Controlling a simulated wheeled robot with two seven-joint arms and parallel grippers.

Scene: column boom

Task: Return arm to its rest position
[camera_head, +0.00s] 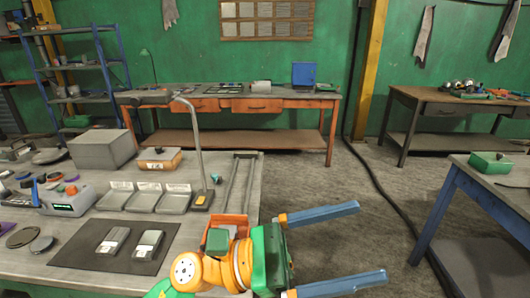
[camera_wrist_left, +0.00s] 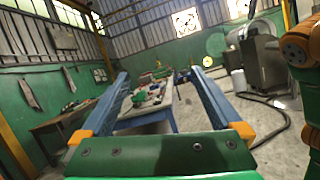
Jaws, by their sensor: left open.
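My left gripper (camera_head: 338,248) is in the lower middle of the head view, past the right edge of the near workbench (camera_head: 85,262). Its two blue fingers are spread wide and point right, with nothing between them. The same open fingers (camera_wrist_left: 158,95) frame the left wrist view, with a distant bench seen between them. The green and orange wrist is beside the bench's front right corner. My right gripper is not in view.
The near bench holds a dark mat (camera_head: 75,252) with two meters, grey trays (camera_head: 145,199), a grey box (camera_head: 102,148) and a lamp (camera_head: 197,145). A blue-legged table (camera_head: 455,195) stands at right. Open floor (camera_head: 340,200) lies between them, crossed by a black cable (camera_head: 385,190).

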